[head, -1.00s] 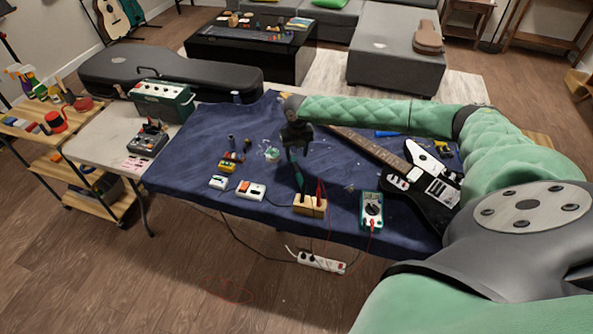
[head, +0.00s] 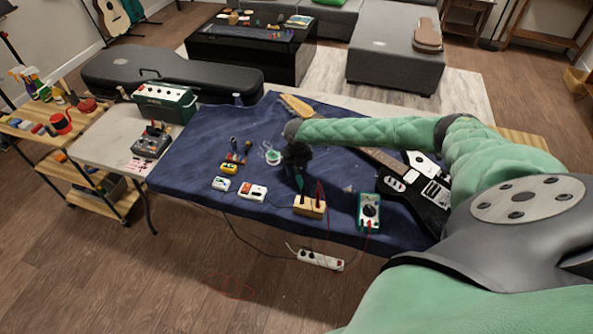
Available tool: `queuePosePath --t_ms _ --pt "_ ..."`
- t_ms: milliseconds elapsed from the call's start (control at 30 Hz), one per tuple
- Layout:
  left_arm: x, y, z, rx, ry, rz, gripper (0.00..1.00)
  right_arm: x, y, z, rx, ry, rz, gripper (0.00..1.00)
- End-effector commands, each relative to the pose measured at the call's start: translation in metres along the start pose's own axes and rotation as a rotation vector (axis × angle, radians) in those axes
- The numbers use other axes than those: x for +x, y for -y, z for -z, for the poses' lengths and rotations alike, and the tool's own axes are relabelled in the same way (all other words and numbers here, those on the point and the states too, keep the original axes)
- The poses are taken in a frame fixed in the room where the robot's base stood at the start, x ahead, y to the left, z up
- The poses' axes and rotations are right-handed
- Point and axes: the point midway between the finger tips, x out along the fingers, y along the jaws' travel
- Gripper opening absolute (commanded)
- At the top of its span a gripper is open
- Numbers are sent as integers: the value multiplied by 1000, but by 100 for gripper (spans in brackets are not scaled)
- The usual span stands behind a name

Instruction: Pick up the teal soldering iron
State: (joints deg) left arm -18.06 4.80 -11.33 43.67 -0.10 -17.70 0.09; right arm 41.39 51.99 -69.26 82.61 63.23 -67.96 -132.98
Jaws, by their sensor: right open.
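The teal soldering iron (head: 300,184) stands upright in a small wooden block (head: 310,207) near the front edge of the blue cloth on the table. A red-handled tool stands beside it in the same block. My right gripper (head: 298,172), dark and pointing down, is just above the iron at its upper end. Its fingers are small and dark, and whether they touch the iron cannot be told. The gripper is open. The upper end of the iron is partly hidden by it. My left gripper is not in view.
A green multimeter (head: 369,211) lies right of the block, with a black electric guitar (head: 424,205) behind it. Small pedals (head: 252,191) lie to the left. A solder spool (head: 272,157) lies behind. A power strip (head: 321,259) is on the floor in front.

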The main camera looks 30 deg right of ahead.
Motion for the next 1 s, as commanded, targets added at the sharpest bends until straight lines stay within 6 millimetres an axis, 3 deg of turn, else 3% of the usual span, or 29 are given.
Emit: queuePosePath --t_ms 200,433,900,1000 --pt "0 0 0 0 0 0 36 1 0 0 0 0 0 47" --pt "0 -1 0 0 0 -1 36 0 0 0 0 0 0 2" --pt "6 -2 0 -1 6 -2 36 -8 0 -1 0 1 -1 1" --pt "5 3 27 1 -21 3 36 -19 0 0 -1 1 -1 1"
